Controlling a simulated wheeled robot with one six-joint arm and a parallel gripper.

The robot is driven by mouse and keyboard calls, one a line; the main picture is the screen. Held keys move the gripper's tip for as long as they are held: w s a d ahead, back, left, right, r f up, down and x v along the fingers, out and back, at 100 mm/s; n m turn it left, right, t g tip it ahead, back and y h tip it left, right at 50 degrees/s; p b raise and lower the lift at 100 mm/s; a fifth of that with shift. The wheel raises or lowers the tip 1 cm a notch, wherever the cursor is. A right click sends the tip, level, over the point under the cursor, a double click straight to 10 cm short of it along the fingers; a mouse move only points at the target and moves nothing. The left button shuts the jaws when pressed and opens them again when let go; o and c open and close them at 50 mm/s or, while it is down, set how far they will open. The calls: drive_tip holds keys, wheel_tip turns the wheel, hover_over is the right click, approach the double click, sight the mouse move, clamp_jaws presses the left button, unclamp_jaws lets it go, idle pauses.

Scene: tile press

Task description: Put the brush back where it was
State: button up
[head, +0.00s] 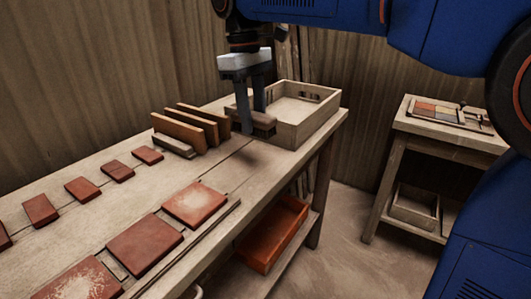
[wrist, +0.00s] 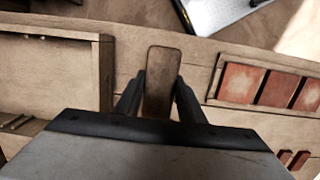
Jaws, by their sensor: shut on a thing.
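The brush, with a flat brown wooden back with rounded ends, is between the fingers of my gripper (head: 252,118) in the head view. The brush (head: 265,122) is just in front of the open wooden box at the far end of the bench. In the wrist view the brush (wrist: 163,78) stands lengthwise between the two dark fingers of my gripper (wrist: 158,98), which are shut on it. Its bristles are hidden or too dark to make out. I cannot tell whether its underside touches the bench top.
The wooden box (head: 333,120) stands right behind the brush. A rack of upright boards (head: 183,128) is to the left. Several red tiles (head: 145,243) lie along the bench (head: 75,222). An orange tray (head: 272,235) is on the lower shelf. A side table (head: 455,137) stands right.

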drive_tip(key=shift+f, duration=4.7)
drive_tip(key=shift+f, duration=0.1)
drive_tip(key=o, duration=1)
drive_tip(key=r, duration=0.8)
drive_tip(key=w+a+r, duration=0.1)
drive_tip(key=r, duration=0.3)
drive_tip(key=shift+r, duration=0.1)
drive_tip(key=s+d+f+m+t+y, duration=0.1)
drive_tip(key=s+d+f+m, duration=0.1)
drive_tip(key=s+d+f, duration=0.45)
drive_tip(key=s+d+f+m+t, duration=0.2)
drive_tip(key=s+d+f+m, duration=0.1)
drive_tip(key=d, duration=0.6)
drive_tip(key=s+d+f+m+t+y, duration=0.1)
drive_tip(key=s+d+f+m, duration=0.1)
drive_tip(key=s+d+f, duration=0.45)
drive_tip(key=s+d+f+m+t, duration=0.1)
drive_tip(key=s+d+f+m, duration=0.2)
drive_tip(key=s+d+f, duration=0.2)
wheel_tip(320, 180, down, 3)
drive_tip(key=shift+s+d+f+t+h, duration=0.15)
drive_tip(key=shift+s+d+t+h, duration=0.15)
drive_tip(key=shift+s+d+h, duration=0.15)
